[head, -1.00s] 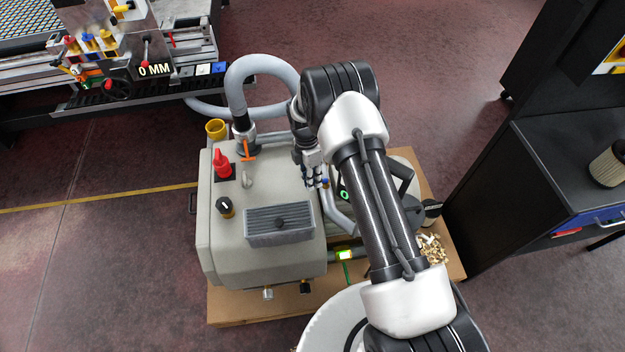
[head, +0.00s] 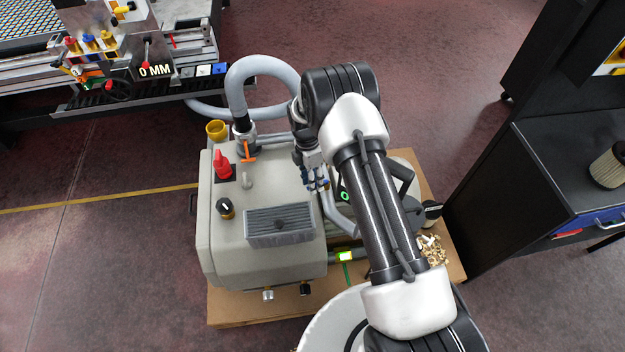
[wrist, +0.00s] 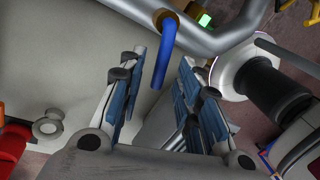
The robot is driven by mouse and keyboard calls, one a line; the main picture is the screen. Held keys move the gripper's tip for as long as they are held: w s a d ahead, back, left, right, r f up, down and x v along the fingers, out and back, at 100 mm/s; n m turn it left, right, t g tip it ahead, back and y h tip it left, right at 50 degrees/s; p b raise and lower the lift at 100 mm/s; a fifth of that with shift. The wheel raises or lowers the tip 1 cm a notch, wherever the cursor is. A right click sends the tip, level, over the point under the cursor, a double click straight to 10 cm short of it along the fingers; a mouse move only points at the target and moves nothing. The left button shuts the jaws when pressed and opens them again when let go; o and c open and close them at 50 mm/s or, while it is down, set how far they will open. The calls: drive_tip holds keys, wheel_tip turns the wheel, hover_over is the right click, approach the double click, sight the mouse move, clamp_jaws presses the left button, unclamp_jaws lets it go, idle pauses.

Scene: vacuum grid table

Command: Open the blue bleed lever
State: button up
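My gripper (wrist: 162,60) is open, with one blue-padded finger on each side of the lever. The lever appears between the fingertips, with visible gaps to both pads. Whether it is at the same depth as the tips is hard to tell. In the head view my gripper (head: 317,183) is at the right side of the beige pump unit (head: 225,260), pointing down. The lever is not clearly distinguishable there from the blue finger pads.
The pump's top carries a red valve (head: 222,166), an orange handle (head: 249,155), a black knob (head: 225,207) and a grey grille (head: 279,224). Grey pipes run close beside my gripper. A lit green indicator (head: 345,256) is nearby. A dark cabinet (head: 540,170) stands at right.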

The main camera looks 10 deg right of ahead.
wheel_tip(320, 180, up, 12)
drive_tip(key=w, duration=0.2)
drive_tip(key=shift+a, duration=0.35)
drive_tip(key=shift+w+f, duration=0.1)
drive_tip(key=s+d+r+m+t, duration=0.2)
drive_tip(key=s+r+m, duration=0.35)
drive_tip(key=r, duration=0.75)
drive_tip(key=s+d+r+m+t, duration=0.15)
drive_tip(key=s+r+m, duration=0.45)
drive_tip(key=r, duration=0.7)
drive_tip(key=s+d+r+m+t, duration=0.1)
drive_tip(key=s+m, duration=0.4)
drive_tip(key=s, duration=0.5)
drive_tip(key=s+d+r+m+t, duration=0.1)
drive_tip(key=s+m, duration=0.4)
drive_tip(key=s, duration=0.6)
drive_tip(key=shift+s+r+t+y, duration=0.3)
drive_tip(key=shift+r+t, duration=0.2)
drive_tip(key=shift+t, duration=0.05)
